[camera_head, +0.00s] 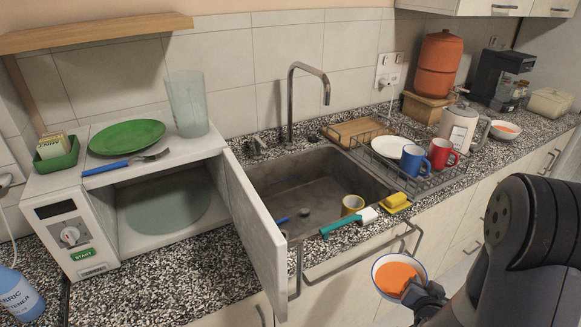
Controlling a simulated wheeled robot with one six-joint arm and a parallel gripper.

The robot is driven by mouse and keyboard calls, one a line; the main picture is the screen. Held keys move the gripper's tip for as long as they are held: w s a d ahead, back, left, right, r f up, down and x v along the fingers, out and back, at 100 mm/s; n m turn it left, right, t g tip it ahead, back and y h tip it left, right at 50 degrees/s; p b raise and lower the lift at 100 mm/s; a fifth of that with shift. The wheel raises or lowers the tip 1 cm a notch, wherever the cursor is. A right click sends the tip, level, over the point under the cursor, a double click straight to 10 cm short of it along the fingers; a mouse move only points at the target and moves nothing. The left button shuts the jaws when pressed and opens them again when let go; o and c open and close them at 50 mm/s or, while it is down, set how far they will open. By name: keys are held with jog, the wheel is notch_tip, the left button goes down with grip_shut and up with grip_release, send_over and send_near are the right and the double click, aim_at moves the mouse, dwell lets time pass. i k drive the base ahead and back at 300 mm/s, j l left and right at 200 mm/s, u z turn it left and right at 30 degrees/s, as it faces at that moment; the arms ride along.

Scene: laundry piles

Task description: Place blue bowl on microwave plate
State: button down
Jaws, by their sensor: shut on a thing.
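My gripper (424,294) is shut on the rim of a blue-rimmed bowl (379,279) with orange contents. It holds the bowl in front of the counter, at lower right, below counter height. The bowl is tilted toward the camera in this view. The microwave (107,222) stands on the counter at left with its door (256,225) swung open toward me. The pale round microwave plate (163,212) lies inside, and nothing shows on it.
The open door stands between the bowl and the microwave's opening. A green plate (127,137), a fork and a clear container (187,104) sit on top of the microwave. The sink (305,196) and a dish rack (385,172) with mugs lie to the right.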

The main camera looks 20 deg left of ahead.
aim_at(169, 207)
jog(key=k+j+u, duration=0.1)
jog(key=k+j, duration=0.4)
jog(key=j, duration=0.25)
jog(key=k+j+u, duration=0.15)
jog(key=j, duration=0.25)
jog(key=k+l, duration=0.05)
jog(key=k, duration=0.05)
